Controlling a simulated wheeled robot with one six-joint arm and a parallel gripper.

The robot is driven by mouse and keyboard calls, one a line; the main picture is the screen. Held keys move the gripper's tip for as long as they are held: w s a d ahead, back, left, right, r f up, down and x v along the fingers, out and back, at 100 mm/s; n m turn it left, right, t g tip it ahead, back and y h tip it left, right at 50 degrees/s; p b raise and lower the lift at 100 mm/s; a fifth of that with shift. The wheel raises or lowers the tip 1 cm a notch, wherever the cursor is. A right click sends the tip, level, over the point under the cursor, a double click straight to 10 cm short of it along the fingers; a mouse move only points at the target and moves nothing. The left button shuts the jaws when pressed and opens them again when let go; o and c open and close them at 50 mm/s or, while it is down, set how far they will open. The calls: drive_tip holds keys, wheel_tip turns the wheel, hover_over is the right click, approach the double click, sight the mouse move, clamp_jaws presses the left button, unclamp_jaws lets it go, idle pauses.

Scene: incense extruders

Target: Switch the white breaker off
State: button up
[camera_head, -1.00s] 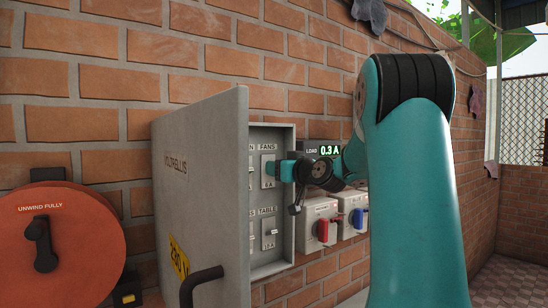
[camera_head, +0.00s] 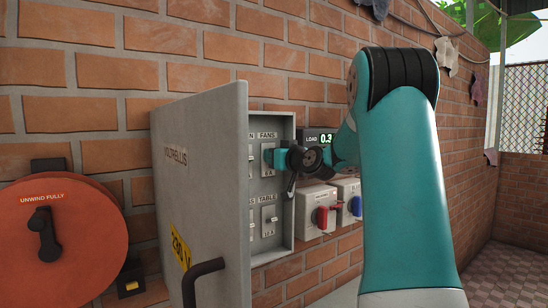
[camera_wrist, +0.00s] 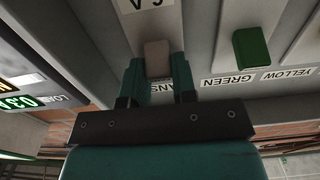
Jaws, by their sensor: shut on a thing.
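In the wrist view my gripper (camera_wrist: 158,82) is shut on a pale grey-beige breaker lever (camera_wrist: 157,52), with one teal finger on each side. The label beside it is partly covered and ends in "ANS". In the head view my gripper (camera_head: 270,158) reaches into the open grey breaker box (camera_head: 288,205), at the upper right breaker under the label FANS. A green breaker lever (camera_wrist: 250,48) labelled GREEN stands to the right in the wrist view, beside a YELLOW label. No label reading WHITE is legible; the open door hides the box's left part.
The box door (camera_head: 200,190) stands open toward me with a dark handle (camera_head: 204,275). A LOAD display (camera_head: 318,139) is right of the box. Sockets with a red plug (camera_head: 321,217) and a blue plug (camera_head: 356,206) sit below. An orange reel (camera_head: 50,240) hangs at left.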

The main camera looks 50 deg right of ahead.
drive_tip(key=shift+s+f+t+b, duration=0.1)
drive_tip(key=shift+f+t+b, duration=0.6)
drive_tip(key=shift+b, duration=2.15)
drive_tip(key=t+b, duration=0.2)
drive_tip(key=b, duration=0.5)
drive_tip(key=f+t+h+b, duration=0.1)
drive_tip(key=t+b, duration=0.1)
drive_tip(key=b, duration=0.5)
drive_tip(key=t+h+b, duration=0.1)
drive_tip(key=t+b, duration=0.1)
drive_tip(key=b, duration=0.5)
drive_tip(key=shift+f+t+b, duration=0.3)
drive_tip(key=shift+f, duration=0.05)
drive_tip(key=shift+r+t+b, duration=0.15)
drive_tip(key=shift+t+b, duration=0.15)
drive_tip(key=shift+b, duration=0.05)
drive_tip(key=o, duration=0.9)
